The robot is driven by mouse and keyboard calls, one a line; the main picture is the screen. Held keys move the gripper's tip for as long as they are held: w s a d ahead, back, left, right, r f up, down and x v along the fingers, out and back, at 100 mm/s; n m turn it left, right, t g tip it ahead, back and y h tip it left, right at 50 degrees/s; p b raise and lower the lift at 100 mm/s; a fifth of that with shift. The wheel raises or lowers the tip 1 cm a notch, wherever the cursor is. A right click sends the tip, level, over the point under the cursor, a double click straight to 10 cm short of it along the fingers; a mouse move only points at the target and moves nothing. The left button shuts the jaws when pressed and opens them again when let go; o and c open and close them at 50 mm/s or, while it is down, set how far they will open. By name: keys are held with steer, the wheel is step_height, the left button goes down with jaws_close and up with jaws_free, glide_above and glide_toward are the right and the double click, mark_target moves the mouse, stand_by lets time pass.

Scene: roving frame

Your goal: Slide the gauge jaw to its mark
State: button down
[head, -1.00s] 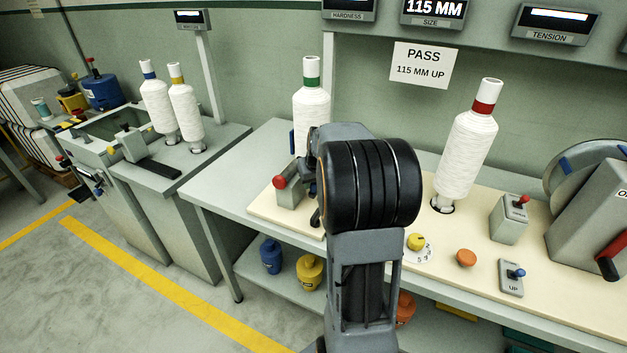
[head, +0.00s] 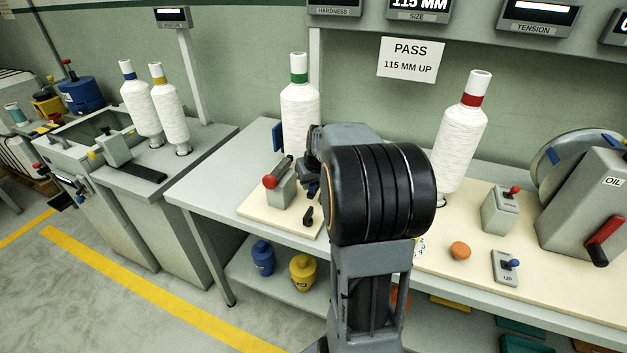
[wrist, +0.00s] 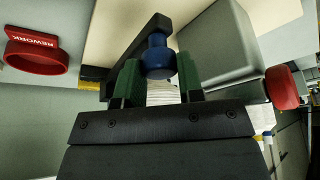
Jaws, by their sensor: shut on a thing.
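In the wrist view the two green fingers of my gripper (wrist: 159,78) are closed on either side of a blue knob (wrist: 158,56). The knob sits by a dark bar (wrist: 130,50), beside a grey block (wrist: 222,45) with a red knob (wrist: 282,88). In the head view the grey gauge block (head: 285,190) with its red knob (head: 270,182) stands on the cream board, and my gripper (head: 312,182) is mostly hidden beside my arm. A blue upright plate (head: 277,136) stands left of the green-banded white cone (head: 299,112). I cannot make out the mark.
A red-banded cone (head: 462,130) stands right of my arm. A small black lever (head: 307,215) is at the board's front. A size display (head: 415,8) reads 115 MM above a PASS sign (head: 408,60). A red REWORK ring (wrist: 36,55) shows in the wrist view.

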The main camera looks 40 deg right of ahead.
steer(key=c, duration=1.1)
jaws_free()
steer(key=shift+s+d, duration=0.1)
steer(key=shift+o, duration=0.4)
steer(key=shift+s+d, duration=0.1)
steer(key=shift+r, duration=0.1)
steer(key=shift+r, duration=0.25)
steer(key=v, duration=1.3)
steer(key=shift+s, duration=0.1)
